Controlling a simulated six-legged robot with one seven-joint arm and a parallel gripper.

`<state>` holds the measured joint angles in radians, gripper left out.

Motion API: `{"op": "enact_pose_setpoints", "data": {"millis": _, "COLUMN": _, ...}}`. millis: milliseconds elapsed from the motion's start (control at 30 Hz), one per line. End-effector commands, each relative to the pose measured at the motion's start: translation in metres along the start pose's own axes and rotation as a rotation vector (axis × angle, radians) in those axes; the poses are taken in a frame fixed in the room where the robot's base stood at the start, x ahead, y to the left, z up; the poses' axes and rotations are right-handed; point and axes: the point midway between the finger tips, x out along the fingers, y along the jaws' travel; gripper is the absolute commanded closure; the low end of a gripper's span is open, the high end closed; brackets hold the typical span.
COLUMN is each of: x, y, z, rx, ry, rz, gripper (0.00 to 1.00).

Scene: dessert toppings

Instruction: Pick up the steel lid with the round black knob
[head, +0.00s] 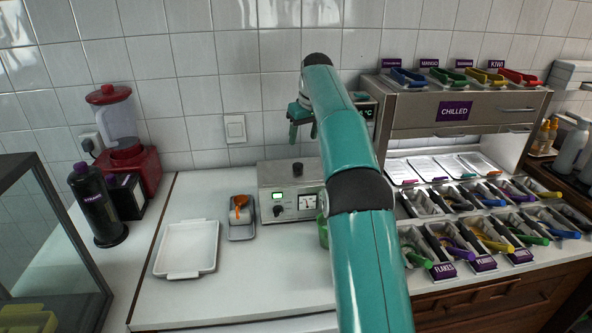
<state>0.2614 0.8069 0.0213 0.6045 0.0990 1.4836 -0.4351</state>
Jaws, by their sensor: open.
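The steel lid (278,173) appears to be the flat top of a steel countertop warmer (270,198). Its round black knob (297,169) stands up near the middle. My gripper (303,136) is open and empty, with teal fingers. In the picture it is just above the knob, with a gap between them. How far it is from the knob in depth I cannot tell. My arm hides the right part of the warmer and lid.
A white tray (158,268) and a grey holder (232,233) with an orange tool lie left of the warmer. A red blender (140,165) and dark bottle (97,212) stand further left. Topping bins (443,271) and a chilled cabinet (400,119) fill the right. The front-left counter is clear.

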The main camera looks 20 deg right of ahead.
Motion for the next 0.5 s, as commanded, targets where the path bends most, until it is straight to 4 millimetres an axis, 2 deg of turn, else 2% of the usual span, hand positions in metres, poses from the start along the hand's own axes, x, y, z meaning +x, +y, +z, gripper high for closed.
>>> {"op": "enact_pose_setpoints", "data": {"millis": 300, "x": 0.060, "y": -0.002, "z": 0.003, "rx": -0.001, "ry": -0.003, "rz": -0.002, "gripper": 0.42}}
{"op": "enact_pose_setpoints", "data": {"millis": 500, "x": 0.075, "y": -0.002, "z": 0.001, "rx": -0.002, "ry": -0.001, "rz": -0.001, "gripper": 0.42}}
